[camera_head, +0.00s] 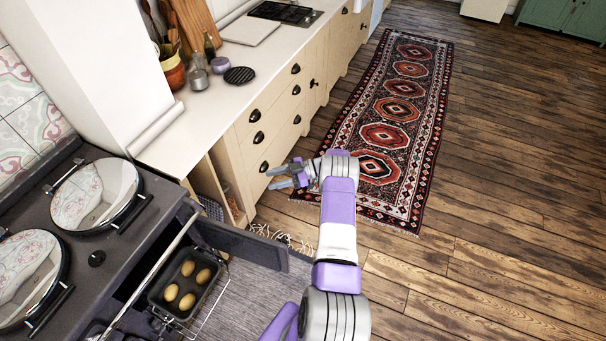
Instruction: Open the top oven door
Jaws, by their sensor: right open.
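The dark range cooker (75,235) stands at the lower left, with two round shiny lids on top and a metal rail along its front. An oven door (245,244) stands swung open, out from the cooker's right side. In the opening, a dark tray (163,301) with several potatoes sits on a wire rack. My right gripper (273,178) is open and empty. It is beyond the door in the picture, near the cream drawers, and appears apart from the door. My left gripper is not in view.
Cream drawers (270,110) with dark cup handles run along the counter (200,115) beyond the cooker. A patterned runner rug (390,125) lies on the wooden floor (500,180). The floor on the right is clear. A grey mat (255,300) lies below the door.

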